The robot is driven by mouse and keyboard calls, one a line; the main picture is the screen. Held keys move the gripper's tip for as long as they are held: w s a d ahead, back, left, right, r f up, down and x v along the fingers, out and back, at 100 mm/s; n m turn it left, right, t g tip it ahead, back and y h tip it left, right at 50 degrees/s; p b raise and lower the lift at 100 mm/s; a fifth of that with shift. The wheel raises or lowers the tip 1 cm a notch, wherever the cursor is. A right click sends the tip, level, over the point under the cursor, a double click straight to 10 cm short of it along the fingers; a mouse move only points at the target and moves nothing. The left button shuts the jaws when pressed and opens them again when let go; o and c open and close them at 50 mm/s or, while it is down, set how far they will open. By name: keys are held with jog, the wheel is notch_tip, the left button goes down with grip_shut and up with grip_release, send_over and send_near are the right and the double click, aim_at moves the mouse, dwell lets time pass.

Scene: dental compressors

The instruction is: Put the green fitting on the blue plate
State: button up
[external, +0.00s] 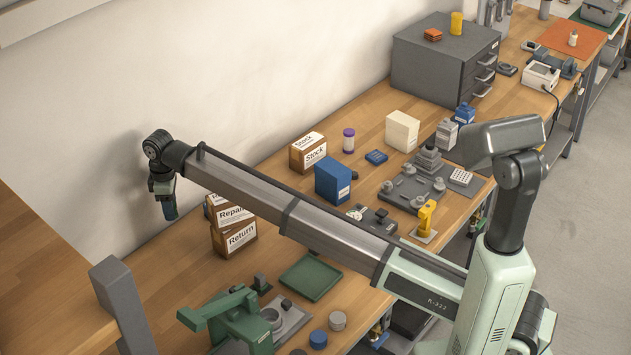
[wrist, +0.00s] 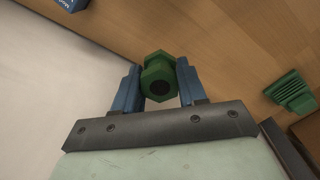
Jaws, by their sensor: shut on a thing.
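My gripper (external: 170,212) hangs fingers down near the wall, left of the stacked Repair and Return boxes. The fitting is not clear in the external view. I cannot pick out the blue plate for certain. A small flat blue item (external: 376,157) lies on the bench behind the blue box.
Labelled Repair and Return boxes (external: 234,238) stand right of my gripper. A green tray (external: 310,278) and a green press-like tool (external: 236,318) are nearer the front. A blue box (external: 333,181) stands mid-bench. A ribbed green object (wrist: 290,92) shows in the wrist view.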

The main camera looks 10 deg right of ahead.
jog(key=w+d+m, duration=0.4)
jog(key=w+d, duration=1)
jog(key=r+m, duration=0.1)
jog(key=m, duration=0.7)
send_over(377, 155)
jog(key=shift+s+a+f, duration=0.1)
jog(key=shift+f, duration=4.55)
jog(key=shift+f, duration=0.15)
jog(key=o, duration=1.2)
jog(key=shift+o, duration=0.2)
